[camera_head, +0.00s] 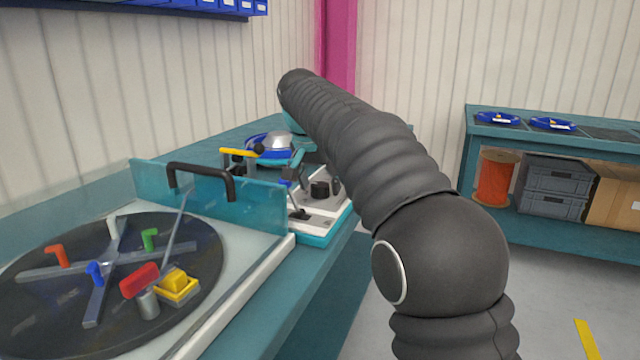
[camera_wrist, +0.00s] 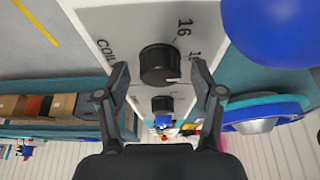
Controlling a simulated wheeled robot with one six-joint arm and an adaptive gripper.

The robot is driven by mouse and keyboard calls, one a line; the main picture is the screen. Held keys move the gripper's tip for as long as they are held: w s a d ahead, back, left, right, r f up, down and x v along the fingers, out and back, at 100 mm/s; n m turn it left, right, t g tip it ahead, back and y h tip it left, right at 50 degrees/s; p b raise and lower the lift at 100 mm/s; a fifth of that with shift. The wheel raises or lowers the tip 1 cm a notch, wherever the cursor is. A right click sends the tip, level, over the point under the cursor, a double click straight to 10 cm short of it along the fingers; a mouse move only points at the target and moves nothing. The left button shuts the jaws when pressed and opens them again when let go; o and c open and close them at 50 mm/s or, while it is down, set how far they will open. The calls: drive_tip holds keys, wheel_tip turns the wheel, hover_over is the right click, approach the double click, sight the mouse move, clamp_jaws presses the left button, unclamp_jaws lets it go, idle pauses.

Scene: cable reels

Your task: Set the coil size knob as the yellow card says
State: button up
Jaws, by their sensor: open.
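The coil size knob (camera_wrist: 160,64) is a round black knob on a light panel in the wrist view, with the word starting "COIL" to its left and "16" above right. Another number beside it is partly cut off. A small pale mark shows on the knob's lower right edge. My gripper (camera_wrist: 160,72) is open, with one finger on each side of the knob; I cannot tell whether they touch it. In the head view my gripper is not clearly made out beside my arm. No yellow card can be read in either view.
A smaller black knob (camera_wrist: 162,104) sits beyond on the same panel. A blue rounded object (camera_wrist: 272,30) is close at upper right. In the head view a turntable (camera_head: 200,258) with coloured pegs and a teal guard (camera_head: 262,204) stand left; a shelf bench (camera_head: 560,232) stands right.

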drive_tip(key=shift+f, duration=0.1)
drive_tip(key=c, duration=1.1)
drive_tip(key=shift+c, duration=0.2)
drive_tip(key=shift+n, duration=0.3)
drive_tip(key=n+y, duration=0.1)
drive_tip(key=n, duration=0.1)
drive_tip(key=n+y, duration=0.1)
drive_tip(key=n, duration=0.2)
drive_tip(key=shift+d+n, duration=0.2)
drive_tip(key=shift+n, duration=0.1)
drive_tip(key=n+y, duration=0.1)
drive_tip(key=n, duration=0.1)
drive_tip(key=n+y, duration=0.1)
drive_tip(key=n, duration=0.2)
drive_tip(key=shift+w+n+g, duration=0.1)
drive_tip(key=shift+n+g, duration=0.2)
drive_tip(key=shift+g, duration=0.1)
drive_tip(key=shift+y, duration=0.3)
